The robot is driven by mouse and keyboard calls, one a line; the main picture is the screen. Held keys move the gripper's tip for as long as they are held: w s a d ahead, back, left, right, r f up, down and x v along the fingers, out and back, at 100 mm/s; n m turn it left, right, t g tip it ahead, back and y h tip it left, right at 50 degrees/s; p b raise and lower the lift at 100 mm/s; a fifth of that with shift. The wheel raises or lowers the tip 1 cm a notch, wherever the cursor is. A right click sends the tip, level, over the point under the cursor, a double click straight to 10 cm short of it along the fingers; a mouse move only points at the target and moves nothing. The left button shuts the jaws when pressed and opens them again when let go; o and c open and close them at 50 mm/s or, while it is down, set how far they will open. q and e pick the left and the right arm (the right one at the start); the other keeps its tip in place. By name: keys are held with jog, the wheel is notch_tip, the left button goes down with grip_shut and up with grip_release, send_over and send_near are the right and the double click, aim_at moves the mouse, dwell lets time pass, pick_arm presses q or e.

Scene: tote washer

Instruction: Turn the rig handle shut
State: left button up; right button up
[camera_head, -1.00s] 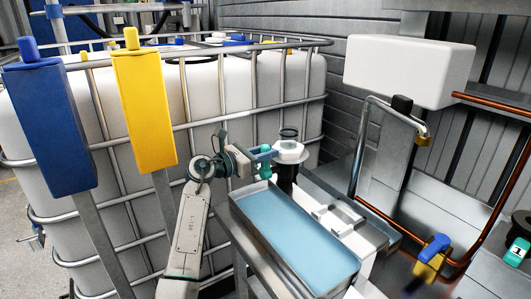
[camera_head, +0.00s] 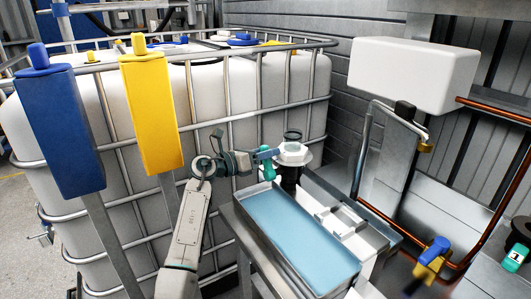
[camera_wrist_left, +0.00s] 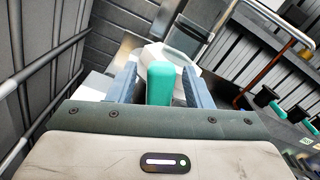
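The rig (camera_head: 292,155) has a white hexagonal head with a clear ring on top and a dark post below. It stands at the far end of the blue tray. Its teal handle (camera_head: 266,165) sticks out toward my left gripper (camera_head: 262,157). In the left wrist view the handle (camera_wrist_left: 160,84) stands between the two blue-grey fingers of my left gripper (camera_wrist_left: 161,88), with a gap on each side. The gripper is open around the handle. The white rig head (camera_wrist_left: 165,54) shows just beyond the fingers. The handle's far end is partly hidden. My right gripper is not in view.
A blue shallow tray (camera_head: 232,204) lies in front of the rig. A caged white tank (camera_head: 230,85) stands behind my left arm, with blue (camera_head: 60,130) and yellow (camera_head: 152,115) boxes on posts. Copper pipe (camera_head: 497,215) and a blue-yellow valve (camera_head: 434,252) are at right.

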pick_arm(q)
jog(key=shift+s+a+f, duration=0.1)
jog(key=shift+s+a, duration=0.15)
jog(key=shift+a, duration=0.15)
jog(key=b+v, duration=0.3)
jog(key=v, duration=0.7)
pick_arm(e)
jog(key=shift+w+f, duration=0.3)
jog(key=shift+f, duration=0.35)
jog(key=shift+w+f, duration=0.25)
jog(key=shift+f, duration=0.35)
pick_arm(q)
jog(key=shift+d, duration=0.1)
jog(key=shift+c, duration=0.3)
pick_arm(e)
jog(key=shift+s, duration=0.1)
